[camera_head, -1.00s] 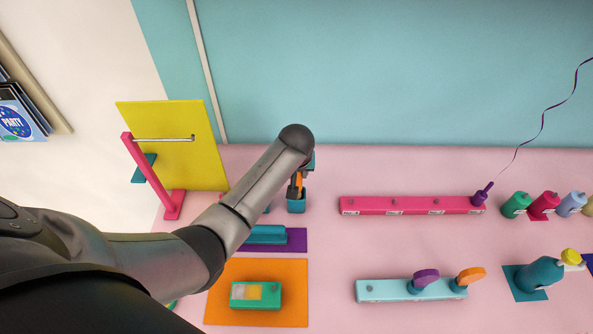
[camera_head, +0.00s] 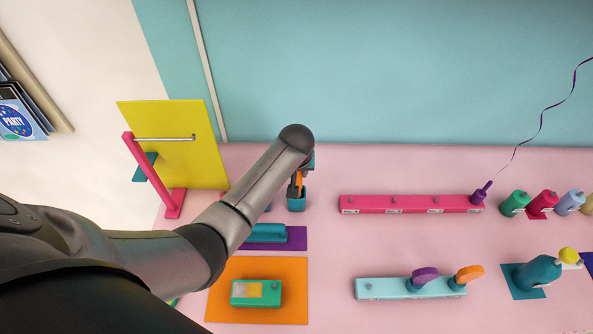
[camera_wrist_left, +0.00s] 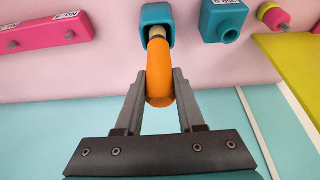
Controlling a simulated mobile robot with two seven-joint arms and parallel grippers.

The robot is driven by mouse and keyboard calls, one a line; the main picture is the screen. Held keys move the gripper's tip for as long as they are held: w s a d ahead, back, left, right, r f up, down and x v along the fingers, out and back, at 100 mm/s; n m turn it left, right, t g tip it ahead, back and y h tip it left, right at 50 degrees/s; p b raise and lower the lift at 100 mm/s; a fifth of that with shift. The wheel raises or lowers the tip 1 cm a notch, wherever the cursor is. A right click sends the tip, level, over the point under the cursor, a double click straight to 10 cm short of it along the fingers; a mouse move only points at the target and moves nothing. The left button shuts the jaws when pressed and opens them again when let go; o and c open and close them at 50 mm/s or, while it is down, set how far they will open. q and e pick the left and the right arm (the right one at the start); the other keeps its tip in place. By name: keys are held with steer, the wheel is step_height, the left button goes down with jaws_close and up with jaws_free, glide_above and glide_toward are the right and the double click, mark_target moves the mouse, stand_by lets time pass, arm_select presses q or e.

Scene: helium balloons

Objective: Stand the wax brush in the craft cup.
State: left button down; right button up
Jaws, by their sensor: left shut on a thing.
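The wax brush (camera_wrist_left: 160,75) has a thick orange handle and a pale neck. In the left wrist view its pale end goes into the mouth of the teal craft cup (camera_wrist_left: 145,12). In the head view the orange handle (camera_head: 298,181) shows just above the cup (camera_head: 296,204), mostly behind my arm. My left gripper (camera_wrist_left: 161,88) is shut on the orange handle, one finger on each side. The brush's tip is hidden inside the cup, so I cannot tell whether it touches the bottom. My right gripper is in neither view.
A yellow panel (camera_head: 185,130) with a pink stand (camera_head: 150,175) is left of the cup. A teal block (camera_head: 266,233) lies on a purple mat in front. A pink rail (camera_head: 410,204) is to the right. Pink table between cup and rail is clear.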

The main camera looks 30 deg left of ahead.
mark_target(297, 182)
arm_select(q)
steer(key=shift+f, duration=0.15)
steer(key=shift+f+b, duration=0.4)
steer(key=shift+f, duration=0.25)
steer(key=shift+p, duration=0.35)
steer(key=shift+f, duration=0.2)
stand_by(0.5)
steer(key=shift+f+b, duration=0.45)
steer(key=shift+f, duration=0.05)
steer(key=shift+f, duration=0.1)
stand_by(0.4)
steer(key=shift+f, duration=0.2)
stand_by(0.4)
steer(key=shift+f, duration=0.4)
